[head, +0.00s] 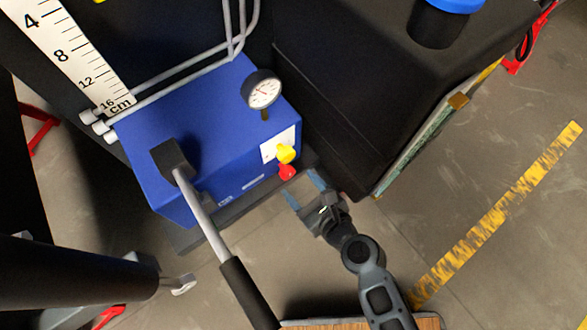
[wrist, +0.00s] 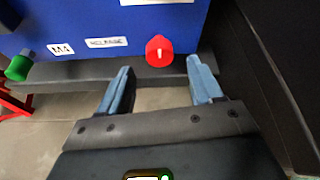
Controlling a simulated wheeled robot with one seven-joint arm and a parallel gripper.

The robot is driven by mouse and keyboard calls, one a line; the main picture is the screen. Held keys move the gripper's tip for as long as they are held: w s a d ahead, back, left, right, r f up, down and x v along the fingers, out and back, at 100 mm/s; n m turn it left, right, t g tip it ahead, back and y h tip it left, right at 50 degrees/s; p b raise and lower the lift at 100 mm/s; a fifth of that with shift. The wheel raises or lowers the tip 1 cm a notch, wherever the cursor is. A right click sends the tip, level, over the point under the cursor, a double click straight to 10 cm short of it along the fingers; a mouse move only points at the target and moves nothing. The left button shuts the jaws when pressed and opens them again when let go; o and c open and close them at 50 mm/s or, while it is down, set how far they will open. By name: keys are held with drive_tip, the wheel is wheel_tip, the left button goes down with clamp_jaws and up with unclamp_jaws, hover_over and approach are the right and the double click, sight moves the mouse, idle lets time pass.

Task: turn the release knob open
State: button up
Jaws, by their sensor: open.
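The red knob (head: 287,172) sits low on the front face of the blue pump box (head: 200,130), just below a yellow knob (head: 285,154). I take the red knob as the release knob. In the wrist view the red knob (wrist: 159,51) shows a pale mark on its face and lies between the lines of my two fingers, ahead of them. My gripper (head: 303,188) is open and empty, just in front of the box, with its fingertips pointing at the knob. In the wrist view my gripper (wrist: 159,70) has one blue finger on each side, apart from the knob.
A dark ledge (wrist: 70,72) runs under the box. A green knob (wrist: 19,66) is at its left. A pump handle (head: 210,225) slants down left of my gripper. A gauge (head: 262,90) stands on the box. A large black block (head: 340,110) rises close on the right.

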sight(290, 176)
drive_tip(key=shift+b+x, duration=0.3)
drive_tip(key=shift+x, duration=2.45)
drive_tip(key=shift+c, duration=0.2)
drive_tip(key=c, duration=1)
